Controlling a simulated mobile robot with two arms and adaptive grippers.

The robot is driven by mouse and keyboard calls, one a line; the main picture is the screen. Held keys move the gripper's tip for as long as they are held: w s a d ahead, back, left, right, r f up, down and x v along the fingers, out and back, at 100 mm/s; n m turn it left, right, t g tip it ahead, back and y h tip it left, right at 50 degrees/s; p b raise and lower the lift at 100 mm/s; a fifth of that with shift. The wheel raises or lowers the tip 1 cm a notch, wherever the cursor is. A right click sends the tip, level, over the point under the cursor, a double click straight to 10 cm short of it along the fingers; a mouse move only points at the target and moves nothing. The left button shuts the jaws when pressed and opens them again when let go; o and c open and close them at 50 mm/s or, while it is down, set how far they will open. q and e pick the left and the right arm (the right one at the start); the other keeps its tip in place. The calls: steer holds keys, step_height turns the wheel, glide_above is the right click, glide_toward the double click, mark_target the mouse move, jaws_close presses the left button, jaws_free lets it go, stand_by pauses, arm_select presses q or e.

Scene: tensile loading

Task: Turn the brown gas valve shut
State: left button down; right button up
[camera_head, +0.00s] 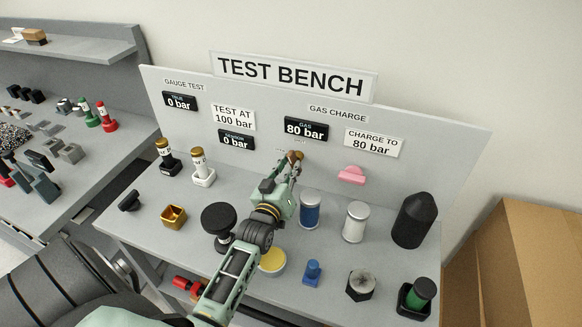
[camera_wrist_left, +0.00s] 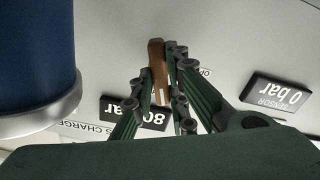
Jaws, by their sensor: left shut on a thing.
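The brown gas valve (camera_head: 295,156) sticks out of the bench's back panel, below the black gas display (camera_head: 306,129) that reads 80 bar. My left gripper (camera_head: 287,167) reaches up to it from the front and is shut on its handle. In the left wrist view the brown handle (camera_wrist_left: 157,70) stands between the two fingers (camera_wrist_left: 160,85). The gripper hides part of the valve in the head view. My right gripper is not in view.
A blue cylinder (camera_head: 310,212) stands close to the right of my left gripper. A white cylinder (camera_head: 355,222) and a black pointed cylinder (camera_head: 414,220) stand further right. A pink piece (camera_head: 351,175) is at the panel. Two gauges (camera_head: 201,168) stand left.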

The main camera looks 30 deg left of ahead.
arm_select(q)
steer(key=shift+f+m, duration=0.15)
steer(key=shift+m, duration=1.75)
steer(key=c, duration=2.2)
jaws_free()
steer(key=o, duration=0.5)
steer(key=shift+p, duration=0.3)
steer(key=v, duration=1.2)
steer(key=shift+s, duration=0.1)
